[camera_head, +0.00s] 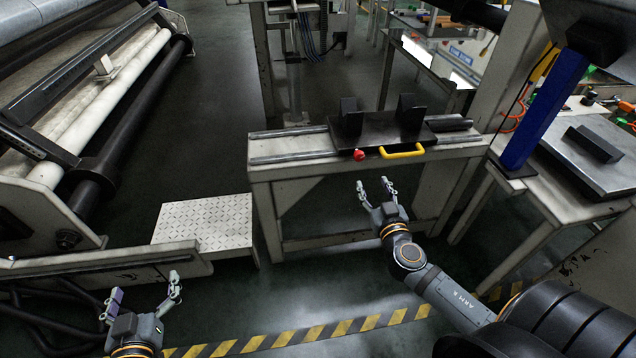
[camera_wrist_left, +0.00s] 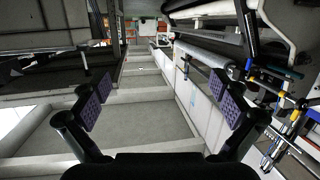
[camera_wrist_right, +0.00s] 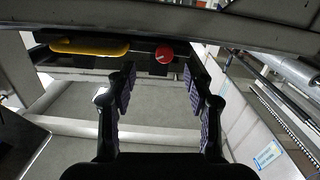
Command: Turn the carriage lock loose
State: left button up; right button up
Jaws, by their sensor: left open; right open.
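The carriage (camera_head: 380,134) is a dark plate with two upright blocks, sitting on rails on a pale bench. On its front edge is a red knob (camera_head: 359,155), which looks like the lock, with a yellow handle (camera_head: 402,151) to its right. In the right wrist view the red knob (camera_wrist_right: 164,54) and yellow handle (camera_wrist_right: 90,47) show upper middle and upper left. My right gripper (camera_head: 375,190) is open and empty, in front of and below the knob, apart from it. My left gripper (camera_head: 145,294) is open and empty at the lower left, far from the carriage.
Rails (camera_head: 290,146) run along the bench top. A blue post (camera_head: 545,110) and a side table (camera_head: 590,150) stand to the right. A tread-plate step (camera_head: 205,222) and large roller machine (camera_head: 110,110) are at the left. The floor before the bench is clear.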

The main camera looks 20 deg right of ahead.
aim_at(360, 159)
jog(key=shift+t, duration=0.3)
jog(key=w, duration=0.4)
jog(key=w+r, duration=0.1)
jog(key=shift+w+d+r, duration=0.1)
jog(key=shift+w+d, duration=0.15)
jog(key=shift+w, duration=0.15)
jog(key=x, duration=0.3)
jog(key=shift+w+d, duration=0.1)
jog(key=shift+w, duration=0.3)
pick_arm(q)
jog(key=shift+s+d+f+g, duration=0.1)
jog(key=shift+s+f+g, duration=0.25)
jog(key=shift+f, duration=0.3)
jog(key=shift+s+d+f+g, duration=0.1)
jog(key=shift+s+f+g, duration=0.25)
jog(key=shift+f, duration=0.25)
pick_arm(e)
jog(key=shift+w, duration=0.35)
grip_shut()
